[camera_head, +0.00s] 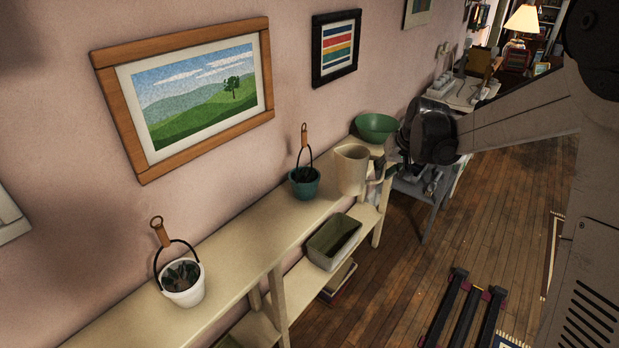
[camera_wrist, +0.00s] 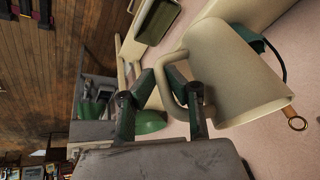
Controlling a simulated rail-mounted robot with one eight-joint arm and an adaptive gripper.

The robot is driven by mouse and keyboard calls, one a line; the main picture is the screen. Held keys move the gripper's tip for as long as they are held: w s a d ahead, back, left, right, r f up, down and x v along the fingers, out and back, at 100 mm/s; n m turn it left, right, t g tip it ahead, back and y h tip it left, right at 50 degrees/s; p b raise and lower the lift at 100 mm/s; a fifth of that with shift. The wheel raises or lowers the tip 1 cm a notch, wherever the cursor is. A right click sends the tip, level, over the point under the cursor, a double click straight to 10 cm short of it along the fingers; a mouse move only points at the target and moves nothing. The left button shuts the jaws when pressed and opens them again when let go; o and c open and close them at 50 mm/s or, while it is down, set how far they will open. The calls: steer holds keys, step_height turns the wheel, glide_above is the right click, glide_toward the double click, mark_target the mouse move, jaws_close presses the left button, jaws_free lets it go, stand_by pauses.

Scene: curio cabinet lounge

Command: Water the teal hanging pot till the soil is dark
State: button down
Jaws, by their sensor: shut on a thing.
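The teal pot (camera_head: 304,187) stands upright on the long cream shelf, with a black loop handle and a wooden hanger rising above it. Dark contents show at its rim; I cannot tell the soil's shade. The cream pitcher (camera_head: 350,170) is just right of it, roughly upright. My gripper (camera_wrist: 173,82) is shut on the pitcher's handle (camera_wrist: 166,88) in the wrist view. The pitcher's body (camera_wrist: 238,70) there partly hides the teal pot (camera_wrist: 250,39). I cannot tell whether the pitcher's base touches the shelf.
A white pot (camera_head: 183,287) with a plant stands nearer on the shelf (camera_head: 232,247). A green bowl (camera_head: 376,127) is beyond the pitcher. A green-grey planter box (camera_head: 333,243) sits on the lower shelf. Framed pictures (camera_head: 197,98) hang on the wall behind.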

steer(key=s, duration=0.8)
stand_by(1.2)
steer(key=shift+d, duration=0.1)
